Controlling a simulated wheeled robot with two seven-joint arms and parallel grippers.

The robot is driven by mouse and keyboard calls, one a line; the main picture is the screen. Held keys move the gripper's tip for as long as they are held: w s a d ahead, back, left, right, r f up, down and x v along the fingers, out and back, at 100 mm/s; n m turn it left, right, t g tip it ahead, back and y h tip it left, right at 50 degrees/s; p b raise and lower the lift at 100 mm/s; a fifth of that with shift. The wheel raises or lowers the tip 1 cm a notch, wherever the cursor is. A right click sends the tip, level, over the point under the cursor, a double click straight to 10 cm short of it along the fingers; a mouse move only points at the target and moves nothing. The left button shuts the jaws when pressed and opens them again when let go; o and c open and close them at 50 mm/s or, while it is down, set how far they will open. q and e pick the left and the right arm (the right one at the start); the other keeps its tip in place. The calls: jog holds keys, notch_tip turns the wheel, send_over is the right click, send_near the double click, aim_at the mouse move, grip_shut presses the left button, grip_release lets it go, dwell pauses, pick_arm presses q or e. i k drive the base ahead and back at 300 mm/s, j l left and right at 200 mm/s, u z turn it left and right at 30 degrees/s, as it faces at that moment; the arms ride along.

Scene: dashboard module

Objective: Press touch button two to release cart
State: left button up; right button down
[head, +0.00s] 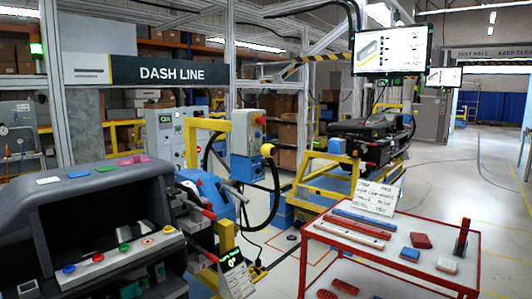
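Neither of my grippers shows in the head view. A second blue unit (335,145) is on the yellow frame further right. I cannot read a number on either, so I cannot tell which is touch button two. A blue and yellow cart (318,193) carries a dark dashboard module (370,140) behind the red table.
A dark dashboard housing (85,205) with coloured knobs fills the lower left. A blue machine with red handles (205,190) stands beside it. A red-framed table (400,240) with bars and blocks occupies the lower right. A monitor (392,48) hangs above. Open floor lies at the right.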

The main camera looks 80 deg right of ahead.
aim_at(268, 151)
jog(key=z, duration=2.8)
